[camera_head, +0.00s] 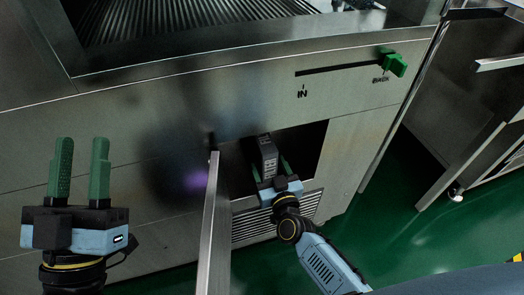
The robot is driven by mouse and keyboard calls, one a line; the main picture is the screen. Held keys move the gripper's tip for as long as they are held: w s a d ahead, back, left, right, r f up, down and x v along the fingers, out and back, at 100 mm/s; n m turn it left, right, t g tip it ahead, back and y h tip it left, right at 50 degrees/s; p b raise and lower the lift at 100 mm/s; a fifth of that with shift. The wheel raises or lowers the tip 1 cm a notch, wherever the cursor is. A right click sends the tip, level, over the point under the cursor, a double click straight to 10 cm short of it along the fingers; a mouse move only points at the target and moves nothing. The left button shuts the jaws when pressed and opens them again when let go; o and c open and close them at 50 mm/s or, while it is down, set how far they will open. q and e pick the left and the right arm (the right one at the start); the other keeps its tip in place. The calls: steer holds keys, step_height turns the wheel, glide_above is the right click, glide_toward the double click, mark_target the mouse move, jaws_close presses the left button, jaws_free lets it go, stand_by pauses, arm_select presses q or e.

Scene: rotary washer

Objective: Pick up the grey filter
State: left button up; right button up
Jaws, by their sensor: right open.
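The grey filter (266,155) is a dark upright block in the square opening low in the washer's front. My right gripper (271,170) is at this opening. Its green fingers are apart, one on each side of the lower part of the filter. I cannot tell whether either finger touches it. The filter's lower end is hidden behind the gripper body. My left gripper (80,165) is open and empty at the left, its fingers pointing up in front of the washer's front panel.
An open metal door (210,225) stands out from the opening's left edge, between my two arms. A green handle (394,65) sits at the right end of a slot marked IN. A vent grille (250,224) lies below the opening. Green floor (400,220) is clear at the right.

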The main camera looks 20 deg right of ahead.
steer(key=w, duration=0.1)
steer(key=w+r+b, duration=0.1)
steer(key=w, duration=0.1)
steer(key=shift+w, duration=0.3)
arm_select(q)
steer(key=shift+s+a+r+t+h+b, duration=0.2)
steer(key=shift+s+r+t, duration=0.2)
steer(key=shift+s+t, duration=0.3)
steer(key=shift+s+a+r+t+h+b, duration=0.15)
steer(key=shift+s+r+t, duration=0.25)
steer(key=shift+t, duration=0.4)
arm_select(e)
steer(key=shift+w, duration=0.55)
arm_select(q)
steer(key=shift+f, duration=0.1)
arm_select(e)
steer(key=c, duration=1.2)
